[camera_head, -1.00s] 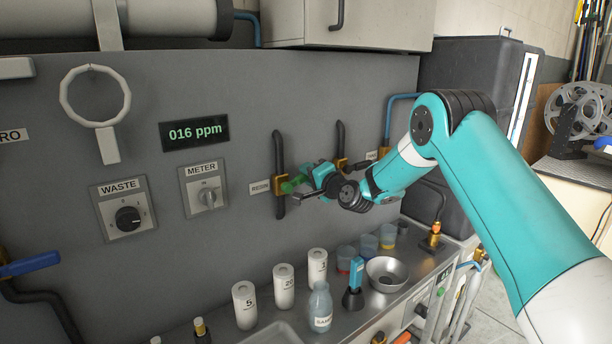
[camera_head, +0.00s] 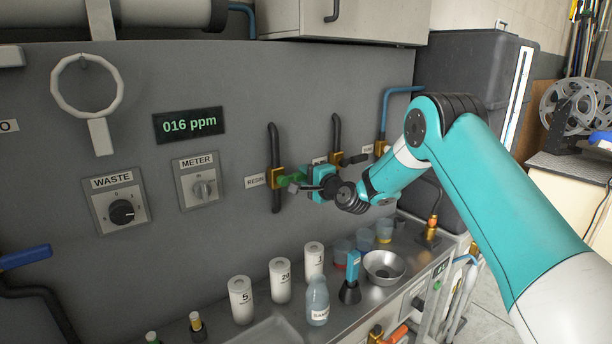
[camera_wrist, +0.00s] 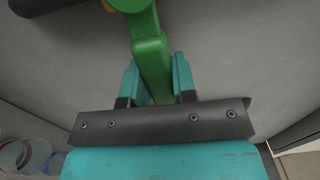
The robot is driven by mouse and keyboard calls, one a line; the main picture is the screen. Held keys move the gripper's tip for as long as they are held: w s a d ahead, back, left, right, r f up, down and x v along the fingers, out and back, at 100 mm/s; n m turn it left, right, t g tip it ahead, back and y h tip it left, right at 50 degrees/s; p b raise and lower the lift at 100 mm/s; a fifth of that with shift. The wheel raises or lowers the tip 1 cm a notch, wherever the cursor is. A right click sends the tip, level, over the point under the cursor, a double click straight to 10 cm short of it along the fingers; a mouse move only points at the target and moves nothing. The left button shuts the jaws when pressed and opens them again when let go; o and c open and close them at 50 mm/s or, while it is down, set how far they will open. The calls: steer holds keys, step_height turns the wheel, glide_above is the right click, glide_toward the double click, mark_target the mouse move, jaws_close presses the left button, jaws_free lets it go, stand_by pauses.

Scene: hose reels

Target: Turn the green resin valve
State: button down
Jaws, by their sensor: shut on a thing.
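The green resin valve handle (camera_head: 291,179) sits on a brass body (camera_head: 277,178) on a dark vertical pipe, beside the "RESIN" label (camera_head: 255,181). My gripper (camera_head: 307,187) is at the handle in the head view. In the wrist view the green handle (camera_wrist: 150,55) runs down from the top, and its lower end lies between the two teal fingers of my gripper (camera_wrist: 158,82). The fingers are shut on it. In the head view my gripper hides part of the handle's outer end.
A second dark pipe with a dark-handled valve (camera_head: 352,160) is close right of my gripper. Below, the steel counter (camera_head: 385,292) holds white canisters (camera_head: 280,280), a bottle (camera_head: 317,302) and a metal bowl (camera_head: 384,266). The WASTE (camera_head: 121,212) and METER (camera_head: 203,189) knobs are to the left.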

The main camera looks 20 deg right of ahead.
steer(key=c, duration=0.9)
jaws_free()
steer(key=shift+s, duration=0.1)
steer(key=b+v, duration=0.7)
steer(key=v, duration=1)
steer(key=shift+s, duration=0.1)
